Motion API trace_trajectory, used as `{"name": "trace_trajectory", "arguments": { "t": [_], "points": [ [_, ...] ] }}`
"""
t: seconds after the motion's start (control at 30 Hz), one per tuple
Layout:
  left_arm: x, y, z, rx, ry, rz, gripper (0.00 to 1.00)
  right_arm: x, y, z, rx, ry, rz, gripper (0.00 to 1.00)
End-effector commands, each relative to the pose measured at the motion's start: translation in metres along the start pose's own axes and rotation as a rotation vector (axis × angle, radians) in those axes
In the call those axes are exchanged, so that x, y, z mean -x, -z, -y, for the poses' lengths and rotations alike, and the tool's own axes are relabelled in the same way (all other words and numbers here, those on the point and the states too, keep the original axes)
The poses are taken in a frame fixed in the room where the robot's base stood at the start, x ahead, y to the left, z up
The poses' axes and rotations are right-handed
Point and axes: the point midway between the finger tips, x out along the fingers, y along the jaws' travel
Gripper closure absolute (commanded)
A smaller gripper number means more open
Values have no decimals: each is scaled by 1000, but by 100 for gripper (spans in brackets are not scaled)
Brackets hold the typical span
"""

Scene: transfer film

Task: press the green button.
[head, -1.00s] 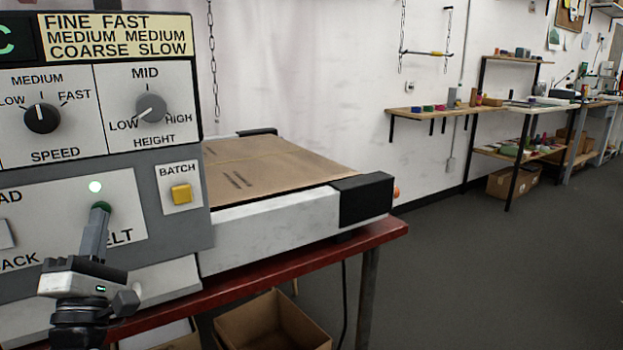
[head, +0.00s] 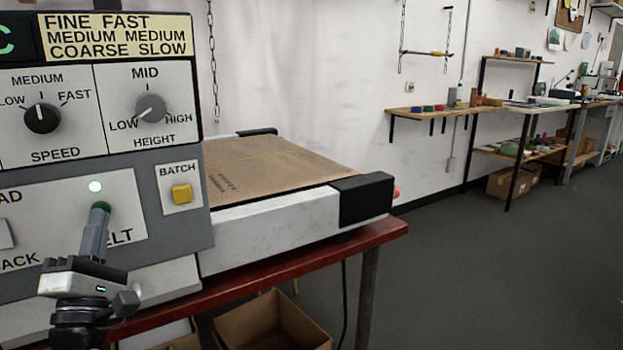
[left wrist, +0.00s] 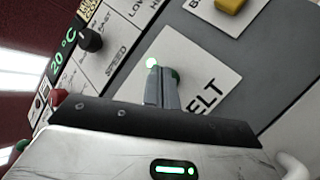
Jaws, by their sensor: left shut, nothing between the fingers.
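The green button (head: 101,206) is on the white BELT plate of the grey control panel, below a lit green lamp (head: 95,186). My left gripper (head: 102,211) is shut and empty, its fingertips against or right in front of the button. The fingers cover most of the button, so how far it is pushed in cannot be told. In the left wrist view the shut fingers (left wrist: 161,84) reach the plate beside the lit lamp (left wrist: 152,62), and a green sliver of the button (left wrist: 176,74) shows beside them. My right gripper is not in view.
A yellow BATCH button (head: 181,194) sits right of the plate. SPEED (head: 42,118) and HEIGHT (head: 151,108) knobs are above. A conveyor with a brown surface (head: 270,163) extends right on a red bench (head: 300,262). A cardboard box (head: 270,322) is below.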

Motion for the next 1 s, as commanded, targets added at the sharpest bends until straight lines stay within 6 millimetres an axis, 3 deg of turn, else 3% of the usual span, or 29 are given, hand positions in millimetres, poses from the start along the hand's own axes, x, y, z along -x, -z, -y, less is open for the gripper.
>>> {"name": "trace_trajectory", "arguments": {
  "t": [1.0],
  "points": [
    [-6, 5, 5, 0, 0, 0, 100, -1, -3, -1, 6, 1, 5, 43]
  ]
}}
